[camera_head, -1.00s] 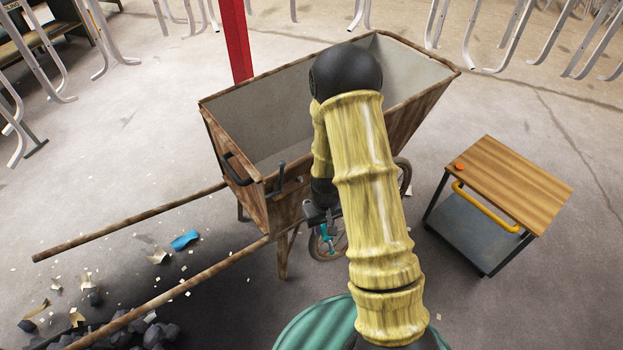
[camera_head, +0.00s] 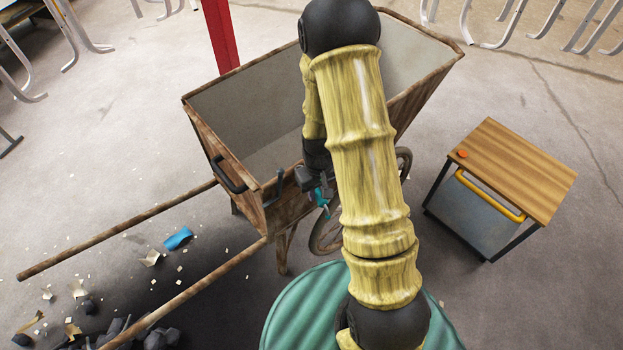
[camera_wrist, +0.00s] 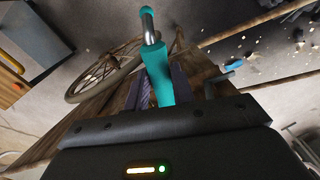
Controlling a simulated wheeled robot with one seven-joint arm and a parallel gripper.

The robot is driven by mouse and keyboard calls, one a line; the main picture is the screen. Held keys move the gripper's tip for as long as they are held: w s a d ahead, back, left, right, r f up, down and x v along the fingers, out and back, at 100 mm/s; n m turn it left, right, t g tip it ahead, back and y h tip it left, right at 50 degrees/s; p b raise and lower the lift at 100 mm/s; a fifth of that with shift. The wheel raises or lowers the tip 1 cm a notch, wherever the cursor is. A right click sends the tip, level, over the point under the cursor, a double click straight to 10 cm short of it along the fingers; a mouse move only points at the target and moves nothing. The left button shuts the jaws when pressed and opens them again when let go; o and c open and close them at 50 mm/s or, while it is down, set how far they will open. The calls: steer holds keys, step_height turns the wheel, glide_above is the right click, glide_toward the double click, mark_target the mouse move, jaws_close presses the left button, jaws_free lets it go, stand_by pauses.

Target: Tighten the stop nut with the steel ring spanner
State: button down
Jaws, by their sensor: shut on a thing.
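The steel end points away from the jaws. In the head view the teal handle (camera_head: 321,199) shows just below my gripper (camera_head: 316,187), close to the right side of the wooden cart (camera_head: 288,207). The ring's shape is too small to make out. I cannot pick out the stop nut in either view.
The cart's wheel (camera_wrist: 104,78) is close by, and a dark lever (camera_wrist: 226,70) sticks out on the cart. A wood-topped trolley (camera_head: 520,165) stands to the right. Debris and a blue scrap (camera_head: 178,238) lie at left. Floor between cart and trolley is clear.

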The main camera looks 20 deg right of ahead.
steer(key=shift+w, duration=0.3)
steer(key=shift+s+a, duration=0.2)
steer(key=shift+s, duration=0.4)
steer(key=f+b, duration=0.1)
steer(key=f, duration=0.1)
steer(key=f+b, duration=0.2)
steer(key=shift+w+d+f, duration=0.1)
steer(key=shift+w+f, duration=0.1)
steer(key=shift+f, duration=0.05)
steer(key=shift+f+b, duration=0.75)
steer(key=shift+f, duration=0.15)
stand_by(0.5)
